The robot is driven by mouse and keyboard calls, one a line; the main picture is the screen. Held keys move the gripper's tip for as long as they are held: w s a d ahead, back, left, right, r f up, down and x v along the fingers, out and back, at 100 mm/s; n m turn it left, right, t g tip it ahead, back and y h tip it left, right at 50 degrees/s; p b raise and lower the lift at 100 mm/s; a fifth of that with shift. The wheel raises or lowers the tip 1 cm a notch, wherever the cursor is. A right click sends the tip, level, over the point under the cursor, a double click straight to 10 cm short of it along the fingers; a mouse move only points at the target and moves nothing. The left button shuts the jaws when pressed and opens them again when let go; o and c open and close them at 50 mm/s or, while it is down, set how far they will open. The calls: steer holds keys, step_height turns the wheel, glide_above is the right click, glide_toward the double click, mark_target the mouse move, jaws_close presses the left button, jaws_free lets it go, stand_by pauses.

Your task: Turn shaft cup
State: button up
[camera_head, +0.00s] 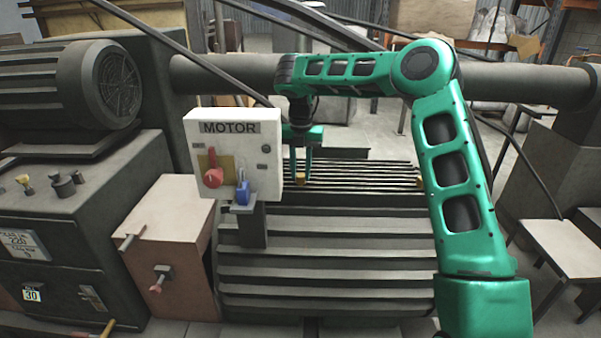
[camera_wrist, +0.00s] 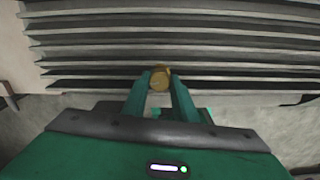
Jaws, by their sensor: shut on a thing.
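A small brass-coloured round cup (camera_wrist: 161,78) sits against the slatted metal grille in the wrist view. My gripper (camera_wrist: 161,76) has its two green fingers on either side of the cup, closed on it. In the head view the cup (camera_head: 301,179) shows as a small brass spot by the fingertips, over the dark slats. I cannot tell how far the cup is turned.
The white MOTOR box (camera_head: 235,150), with a red knob and a blue padlock, stands on a post just left of and in front of my gripper. A large grey motor (camera_head: 60,85) is at the left. The ribbed machine bed (camera_head: 330,260) fills the middle. A stool (camera_head: 565,245) stands at the right.

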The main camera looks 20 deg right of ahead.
mark_target(300, 174)
steer(key=shift+w+a+m, duration=0.1)
steer(key=shift+m, duration=0.3)
steer(key=o, duration=1)
steer(key=shift+o, duration=0.2)
step_height(300, 174, up, 11)
steer(key=shift+w, duration=0.1)
